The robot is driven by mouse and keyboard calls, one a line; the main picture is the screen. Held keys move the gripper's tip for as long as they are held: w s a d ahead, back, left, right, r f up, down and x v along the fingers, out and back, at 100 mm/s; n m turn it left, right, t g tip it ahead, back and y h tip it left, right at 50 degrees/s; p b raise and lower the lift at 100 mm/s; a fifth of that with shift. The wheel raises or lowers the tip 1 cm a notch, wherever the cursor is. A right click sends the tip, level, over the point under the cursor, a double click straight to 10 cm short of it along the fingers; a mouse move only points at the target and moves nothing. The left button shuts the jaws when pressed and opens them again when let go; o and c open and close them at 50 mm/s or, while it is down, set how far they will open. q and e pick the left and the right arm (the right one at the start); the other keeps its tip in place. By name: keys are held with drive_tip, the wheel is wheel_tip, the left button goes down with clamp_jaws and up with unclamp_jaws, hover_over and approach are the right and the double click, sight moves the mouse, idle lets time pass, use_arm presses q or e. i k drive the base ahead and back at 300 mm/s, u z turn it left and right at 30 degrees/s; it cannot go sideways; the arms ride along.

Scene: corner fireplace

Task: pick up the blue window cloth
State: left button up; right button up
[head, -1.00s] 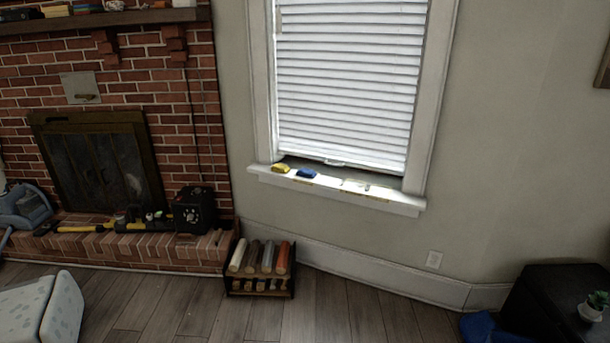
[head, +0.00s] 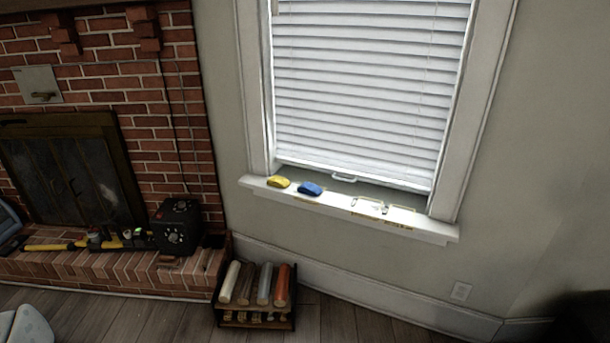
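The blue window cloth (head: 311,188) lies on the white window sill (head: 420,226), left of the sill's middle. A yellow cloth-like item (head: 279,182) lies just left of it, with a small gap between them. Neither of my grippers shows in the head view, and nothing touches the blue cloth.
A small rack of coloured rolls (head: 255,292) stands on the floor below the sill. The brick hearth (head: 110,272) with tools and a black box (head: 178,226) is at the left. Small pale items (head: 383,208) lie on the sill. A dark shape is at lower right.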

sight(306, 188)
drive_tip(key=u, duration=0.1)
drive_tip(key=i, duration=1.85)
drive_tip(key=u, duration=0.15)
